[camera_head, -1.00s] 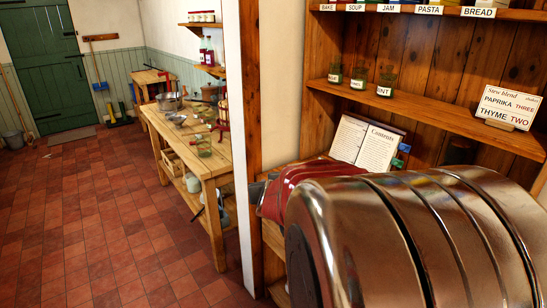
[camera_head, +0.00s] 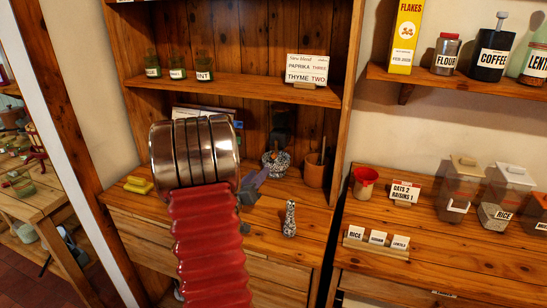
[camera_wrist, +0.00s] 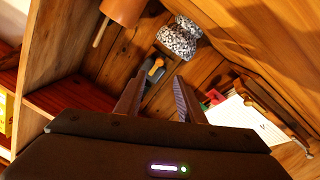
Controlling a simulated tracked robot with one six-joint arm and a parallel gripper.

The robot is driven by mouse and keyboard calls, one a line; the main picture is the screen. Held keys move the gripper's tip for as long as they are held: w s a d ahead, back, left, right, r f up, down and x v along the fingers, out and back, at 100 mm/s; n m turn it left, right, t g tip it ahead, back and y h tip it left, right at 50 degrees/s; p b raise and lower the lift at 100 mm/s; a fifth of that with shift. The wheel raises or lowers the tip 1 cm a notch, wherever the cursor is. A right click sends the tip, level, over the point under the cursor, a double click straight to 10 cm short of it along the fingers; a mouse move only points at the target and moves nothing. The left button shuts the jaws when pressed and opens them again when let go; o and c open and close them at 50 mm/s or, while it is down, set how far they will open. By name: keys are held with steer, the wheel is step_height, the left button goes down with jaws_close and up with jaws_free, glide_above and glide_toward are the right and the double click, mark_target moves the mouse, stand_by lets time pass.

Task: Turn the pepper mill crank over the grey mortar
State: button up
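The mortar (camera_head: 276,165), speckled grey and white, stands at the back of the shelf unit's counter. It also shows at the top of the wrist view (camera_wrist: 177,42), which looks upside down. A dark fitting (camera_head: 283,122) on the back boards above the mortar seems to be the pepper mill. In the wrist view the mill (camera_wrist: 154,70) shows a dark arm and a tan knob, probably its crank. My gripper (camera_wrist: 155,88) is open, its two fingers apart with the mill beyond the gap; they look empty and not touching it. In the head view my gripper (camera_head: 251,187) is partly hidden by my wrist.
A brown pot with a stick (camera_head: 315,171) stands right of the mortar, a speckled pestle-like piece (camera_head: 289,219) in front. Yellow blocks (camera_head: 139,185) lie left. An open book (camera_wrist: 243,119) is beside my fingers. A shelf with a recipe card (camera_head: 306,72) hangs above.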

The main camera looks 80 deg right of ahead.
mark_target(273, 157)
stand_by(0.3)
steer(key=d, duration=0.4)
steer(key=s+d, duration=0.1)
steer(key=d, duration=0.4)
steer(key=s+d, duration=0.1)
steer(key=d, duration=0.3)
steer(key=shift+s+d, duration=0.2)
steer(key=shift+d, duration=0.15)
steer(key=shift+c, duration=0.3)
jaws_close()
